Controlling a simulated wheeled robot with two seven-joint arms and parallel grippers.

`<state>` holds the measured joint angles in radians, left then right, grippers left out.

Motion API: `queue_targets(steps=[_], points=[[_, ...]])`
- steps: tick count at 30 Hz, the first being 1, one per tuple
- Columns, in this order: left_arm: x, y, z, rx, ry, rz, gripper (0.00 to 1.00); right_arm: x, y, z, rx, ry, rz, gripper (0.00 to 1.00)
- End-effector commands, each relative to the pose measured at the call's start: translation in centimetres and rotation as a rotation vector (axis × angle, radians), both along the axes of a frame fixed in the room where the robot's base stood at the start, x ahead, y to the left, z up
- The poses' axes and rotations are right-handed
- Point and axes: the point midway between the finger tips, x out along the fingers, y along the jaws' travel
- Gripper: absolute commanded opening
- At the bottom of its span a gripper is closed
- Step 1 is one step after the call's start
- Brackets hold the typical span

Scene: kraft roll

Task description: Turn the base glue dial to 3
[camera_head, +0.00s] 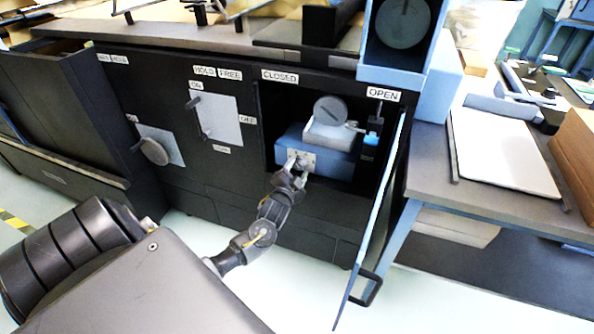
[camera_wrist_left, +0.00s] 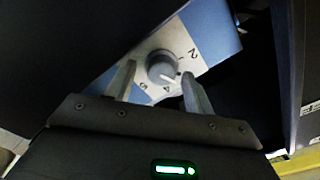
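The base glue dial is a round grey knob (camera_wrist_left: 162,64) on a white plate, in the left wrist view. Its white pointer mark faces lower right, between a visible 2 and 4; no 3 can be made out, perhaps behind the finger. In the head view the dial plate (camera_head: 309,157) is on the front of a blue unit inside the open cabinet, partly covered by my gripper. My left gripper (camera_head: 296,170) is at the dial, its open fingers (camera_wrist_left: 158,70) on either side of the knob. Contact cannot be told. My right gripper is not in view.
The cabinet's blue-edged door (camera_head: 372,225) stands open to the right of my left arm. Several levers and labels, including a HOLD/FREE switch plate (camera_head: 220,120), are on the black front to the left. A table with a white board (camera_head: 500,150) is at right.

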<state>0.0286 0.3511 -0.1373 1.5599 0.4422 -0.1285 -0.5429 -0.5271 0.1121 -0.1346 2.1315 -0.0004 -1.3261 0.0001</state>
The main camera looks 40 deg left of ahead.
Motion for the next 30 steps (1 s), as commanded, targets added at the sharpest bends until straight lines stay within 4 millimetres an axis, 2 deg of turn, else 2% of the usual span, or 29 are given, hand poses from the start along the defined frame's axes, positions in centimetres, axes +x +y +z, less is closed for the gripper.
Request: queue_targets(steps=[7, 11, 14, 24, 30], points=[[0.0, 0.1, 0.0, 0.0, 0.0, 0.001, 0.53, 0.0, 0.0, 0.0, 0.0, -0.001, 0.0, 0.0], [-0.7, -0.2, 0.0, 0.0, 0.001, 0.002, 0.53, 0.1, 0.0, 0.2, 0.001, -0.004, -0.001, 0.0], [-2.2, -0.7, 0.0, -0.002, 0.002, 0.002, 0.53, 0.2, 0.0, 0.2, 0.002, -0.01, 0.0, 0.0], [-8.3, -2.9, 0.0, -0.001, 0.001, 0.0, 0.53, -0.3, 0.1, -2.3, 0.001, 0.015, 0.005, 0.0], [-10.0, -3.5, 0.0, -0.001, 0.0, 0.001, 0.53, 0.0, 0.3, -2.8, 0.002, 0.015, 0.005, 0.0]])
